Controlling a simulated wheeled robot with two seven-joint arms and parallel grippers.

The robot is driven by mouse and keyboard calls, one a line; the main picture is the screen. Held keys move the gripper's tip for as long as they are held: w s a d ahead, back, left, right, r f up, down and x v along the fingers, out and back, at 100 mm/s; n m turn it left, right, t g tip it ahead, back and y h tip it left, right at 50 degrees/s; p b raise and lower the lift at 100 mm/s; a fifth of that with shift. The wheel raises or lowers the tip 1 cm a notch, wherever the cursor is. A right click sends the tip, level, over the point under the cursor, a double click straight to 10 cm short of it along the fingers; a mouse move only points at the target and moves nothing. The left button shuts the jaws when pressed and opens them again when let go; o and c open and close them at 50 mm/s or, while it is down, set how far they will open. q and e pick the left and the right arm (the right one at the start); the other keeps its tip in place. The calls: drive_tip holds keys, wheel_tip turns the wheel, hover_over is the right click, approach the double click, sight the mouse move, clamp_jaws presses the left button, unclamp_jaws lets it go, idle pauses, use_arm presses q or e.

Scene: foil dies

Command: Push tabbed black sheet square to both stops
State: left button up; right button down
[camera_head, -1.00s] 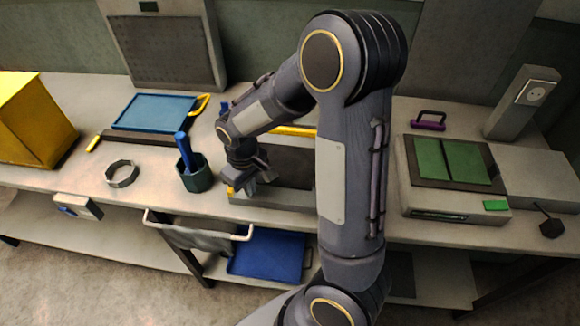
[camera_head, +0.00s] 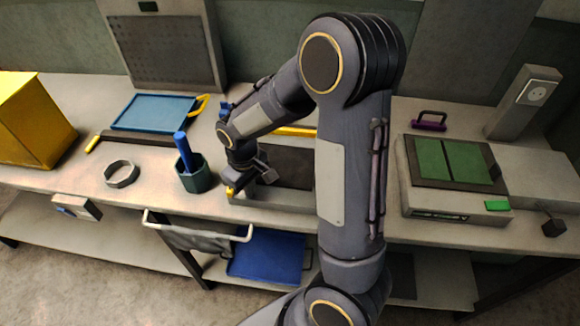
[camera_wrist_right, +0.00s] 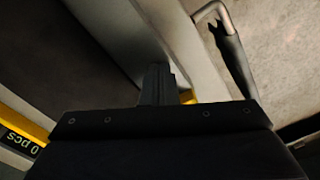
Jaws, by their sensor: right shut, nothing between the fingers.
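The black sheet (camera_head: 292,168) lies flat on a low grey base (camera_head: 290,200) at the bench's middle, partly hidden by my right arm. It shows as a dark surface at the upper left of the wrist view (camera_wrist_right: 60,45). My right gripper (camera_head: 268,176) is shut and empty at the sheet's left front side. Its fingers also show in the wrist view (camera_wrist_right: 157,85); I cannot tell whether they touch the sheet. A small yellow piece (camera_head: 231,191) shows beside the gripper at the base's front left corner. A yellow bar (camera_head: 293,131) runs behind the sheet. My left gripper is out of view.
A dark green cup (camera_head: 194,178) with a blue-handled tool stands left of the base. A grey ring (camera_head: 122,174) and a blue tray (camera_head: 154,112) lie farther left. A grey device with green panels (camera_head: 452,160) stands right. A rail (camera_head: 198,226) juts from the bench front.

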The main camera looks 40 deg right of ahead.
drive_tip(key=shift+w+d, duration=1)
drive_tip(key=shift+d, duration=0.2)
drive_tip(key=shift+w+d, duration=1)
drive_tip(key=shift+d, duration=0.2)
drive_tip(key=shift+a, duration=0.1)
drive_tip(key=shift+s+a, duration=0.35)
drive_tip(key=shift+r, duration=0.1)
wheel_tip(320, 180, up, 8)
drive_tip(key=p, duration=0.6)
